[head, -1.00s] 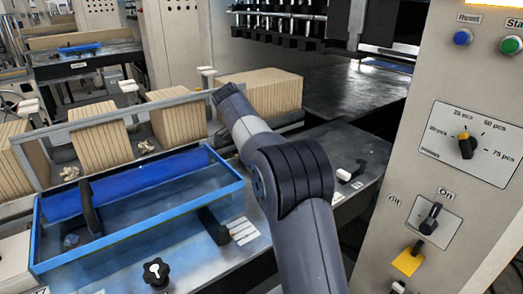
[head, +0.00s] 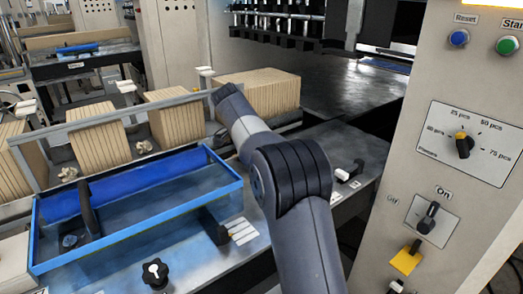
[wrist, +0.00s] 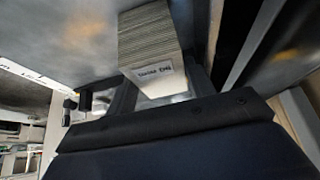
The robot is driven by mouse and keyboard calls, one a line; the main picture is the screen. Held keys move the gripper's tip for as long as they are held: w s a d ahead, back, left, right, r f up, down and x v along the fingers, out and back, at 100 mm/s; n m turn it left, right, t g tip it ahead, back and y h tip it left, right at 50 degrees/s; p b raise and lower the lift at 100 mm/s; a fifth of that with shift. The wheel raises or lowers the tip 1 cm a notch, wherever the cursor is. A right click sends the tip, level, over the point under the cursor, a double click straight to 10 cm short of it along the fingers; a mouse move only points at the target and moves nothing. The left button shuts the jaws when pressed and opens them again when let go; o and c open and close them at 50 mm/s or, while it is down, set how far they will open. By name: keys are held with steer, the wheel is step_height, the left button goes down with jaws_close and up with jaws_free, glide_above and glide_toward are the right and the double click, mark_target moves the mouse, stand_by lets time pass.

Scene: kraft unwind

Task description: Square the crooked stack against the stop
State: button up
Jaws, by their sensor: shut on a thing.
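In the wrist view, a stack of thin brown-grey sheets (wrist: 148,35) with a pale printed label (wrist: 156,73) on its near face stands between the fingers of my gripper (wrist: 160,92). The gripper is shut on this stack. In the head view my arm reaches toward the rightmost kraft stack (head: 262,100), and its far end hides the gripper. More kraft stacks stand to the left: one in the middle (head: 172,118), one further left (head: 98,140). I cannot tell which stack is crooked, or which part is the stop.
A grey rail (head: 105,122) runs in front of the stacks. A blue-framed clear tray (head: 140,229) lies nearer. A black knob (head: 155,271) stands on the front bench. A control panel (head: 463,140) with buttons and switches is at right. The dark metal bed (head: 345,90) behind is clear.

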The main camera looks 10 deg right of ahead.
steer(key=shift+a, duration=0.1)
stand_by(1.1)
steer(key=o, duration=1.1)
steer(key=shift+c, duration=0.2)
steer(key=v, duration=1)
steer(key=shift+a+r+p, duration=0.15)
steer(key=shift+r+p, duration=0.2)
steer(key=shift+p, duration=0.1)
steer(key=shift+f, duration=0.1)
steer(key=x, duration=1)
steer(key=shift+f+b, duration=0.3)
steer(key=shift+b, duration=0.1)
steer(key=shift+d, duration=0.25)
steer(key=shift+r, duration=0.1)
